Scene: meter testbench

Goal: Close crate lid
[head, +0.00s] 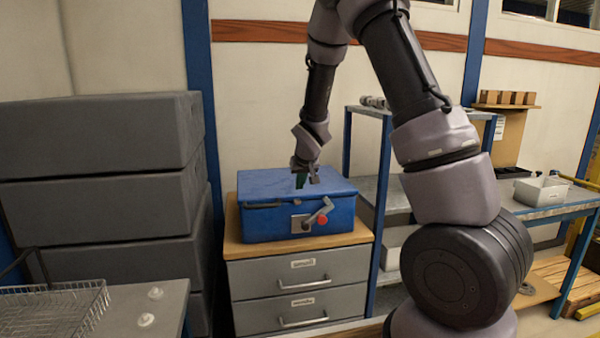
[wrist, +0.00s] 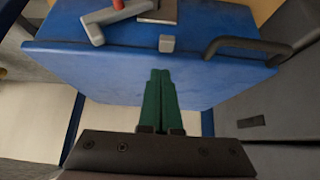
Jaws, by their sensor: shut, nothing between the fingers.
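The blue crate (head: 290,222) stands on a wooden-topped drawer cabinet in the head view. Its blue lid (head: 262,184) lies flat on top and looks down on the box. In the wrist view the lid (wrist: 110,68) fills the upper middle. A latch lever (head: 320,212) with a red knob sits on the crate's front, and a dark handle (head: 262,205) is at the front left. My gripper (head: 306,182) points down over the lid. Its green fingers (wrist: 160,82) are together and empty. I cannot tell whether the fingertips touch the lid.
The grey drawer cabinet (head: 300,285) stands under the crate. Stacked dark grey boxes (head: 100,180) rise at the left, with a wire basket (head: 60,308) on a table in front. A blue-framed workbench (head: 545,212) with a white bin (head: 540,190) is at the right.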

